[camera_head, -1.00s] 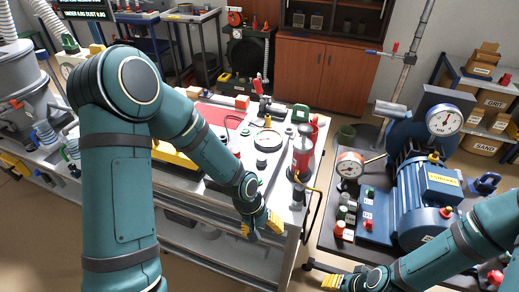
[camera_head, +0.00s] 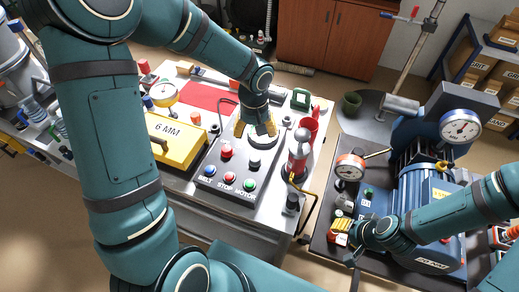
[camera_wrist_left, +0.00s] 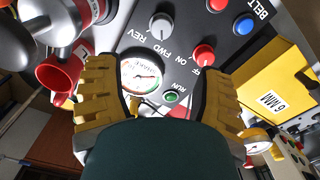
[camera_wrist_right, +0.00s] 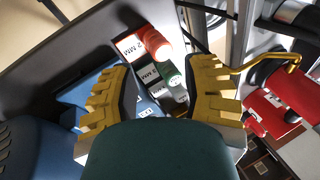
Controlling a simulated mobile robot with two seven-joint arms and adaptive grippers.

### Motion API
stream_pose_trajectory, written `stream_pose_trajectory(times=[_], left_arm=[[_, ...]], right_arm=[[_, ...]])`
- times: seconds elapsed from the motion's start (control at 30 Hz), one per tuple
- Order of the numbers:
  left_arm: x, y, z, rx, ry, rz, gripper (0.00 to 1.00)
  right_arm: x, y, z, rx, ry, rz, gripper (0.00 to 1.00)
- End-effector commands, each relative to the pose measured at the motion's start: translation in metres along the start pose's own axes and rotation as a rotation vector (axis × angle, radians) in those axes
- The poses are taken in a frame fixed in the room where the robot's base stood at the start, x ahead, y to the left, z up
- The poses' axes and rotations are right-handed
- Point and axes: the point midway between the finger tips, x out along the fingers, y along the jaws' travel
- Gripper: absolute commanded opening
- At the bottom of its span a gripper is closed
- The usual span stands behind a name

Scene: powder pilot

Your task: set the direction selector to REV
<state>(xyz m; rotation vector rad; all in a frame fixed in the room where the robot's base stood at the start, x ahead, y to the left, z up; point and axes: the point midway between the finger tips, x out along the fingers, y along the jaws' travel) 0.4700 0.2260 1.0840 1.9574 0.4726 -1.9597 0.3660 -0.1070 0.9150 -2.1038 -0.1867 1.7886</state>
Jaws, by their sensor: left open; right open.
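The direction selector is a grey round knob (camera_wrist_left: 162,26) with FWD and REV lettering beside it in the left wrist view; I cannot tell which mark it points to. It is on the dark control box (camera_head: 210,182), where it shows as a dark knob (camera_head: 253,165) in the head view. My left gripper (camera_head: 256,129) is open over the far part of the box, by the round gauge (camera_wrist_left: 141,75), apart from the selector. My right gripper (camera_head: 341,231) is open at the right bench, over red and green capped pieces (camera_wrist_right: 158,44).
Blue (camera_head: 209,170), red (camera_head: 229,177) and green (camera_head: 249,185) buttons line the box's near edge, with a red knob (camera_head: 226,151) behind them. A yellow 6 MM case (camera_head: 172,145) stands left. A red-and-grey canister (camera_head: 299,150) stands right. A blue motor (camera_head: 420,192) fills the right bench.

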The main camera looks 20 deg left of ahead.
Motion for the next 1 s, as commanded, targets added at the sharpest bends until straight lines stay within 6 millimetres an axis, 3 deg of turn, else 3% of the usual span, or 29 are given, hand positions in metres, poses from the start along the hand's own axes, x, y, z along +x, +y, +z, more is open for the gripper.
stream_pose_trajectory(times=[0.6, 0.8, 1.0], left_arm=[[0.110, 0.000, 0.001, 0.001, -0.005, -0.001, 0.68], [0.128, 0.000, 0.001, 0.002, -0.002, 0.000, 0.68], [0.132, 0.000, 0.001, -0.001, -0.001, 0.001, 0.68]], right_arm=[[0.005, 0.002, 0.001, 0.001, 0.001, 0.000, 0.47], [0.006, 0.003, 0.001, 0.001, 0.001, 0.000, 0.47], [0.007, 0.003, 0.001, 0.001, 0.001, 0.000, 0.47]])
